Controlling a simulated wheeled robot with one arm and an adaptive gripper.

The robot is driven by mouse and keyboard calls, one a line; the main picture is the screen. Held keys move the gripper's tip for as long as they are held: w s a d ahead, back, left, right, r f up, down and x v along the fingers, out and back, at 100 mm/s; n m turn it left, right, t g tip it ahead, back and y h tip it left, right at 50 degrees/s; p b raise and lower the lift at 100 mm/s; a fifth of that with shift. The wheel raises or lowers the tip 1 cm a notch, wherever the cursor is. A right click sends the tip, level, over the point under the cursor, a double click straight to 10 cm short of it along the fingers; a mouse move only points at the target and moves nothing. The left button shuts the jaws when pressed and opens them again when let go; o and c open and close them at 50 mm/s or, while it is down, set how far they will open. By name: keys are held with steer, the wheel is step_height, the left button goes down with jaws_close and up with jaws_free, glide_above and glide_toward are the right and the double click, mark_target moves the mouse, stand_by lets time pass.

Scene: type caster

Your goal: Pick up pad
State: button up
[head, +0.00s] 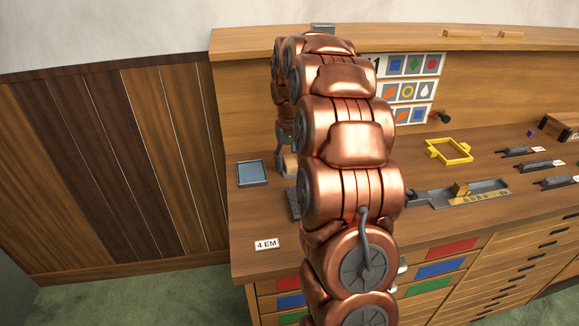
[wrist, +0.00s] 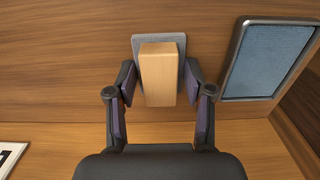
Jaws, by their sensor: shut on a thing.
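The pad, a pale wooden block (wrist: 158,75), stands between the two fingers of my gripper (wrist: 160,88) in the wrist view. The fingers are shut on its sides. A grey square plate (wrist: 176,40) shows behind the block; I cannot tell whether it is joined to it. In the head view the block (head: 290,162) shows only in part beside my gripper (head: 287,150), at the left of the wooden worktop (head: 268,215). My copper arm hides much of the gripper there.
A blue-grey shallow tray (head: 251,173) lies left of the block and also shows in the wrist view (wrist: 268,60). A dark grey piece (head: 293,205) is below it. A "4 EM" card (head: 266,245), yellow frame (head: 449,151) and long metal holder (head: 465,194) lie on the worktop.

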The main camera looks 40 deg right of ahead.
mark_target(290, 160)
steer(key=c, duration=0.3)
steer(key=shift+r+b, duration=0.45)
steer(key=shift+r, duration=1.2)
steer(key=shift+s+r, duration=0.15)
steer(key=s+b, duration=0.1)
steer(key=s, duration=0.4)
steer(key=s+d+r, duration=0.1)
steer(key=s, duration=0.4)
steer(key=s+b, duration=0.1)
steer(key=s, duration=0.4)
steer(key=shift+s+d+r+b, duration=0.15)
steer(key=shift+s+r+b, duration=0.1)
steer(key=shift+s+b, duration=0.1)
steer(key=o, duration=0.6)
steer(key=c, duration=0.5)
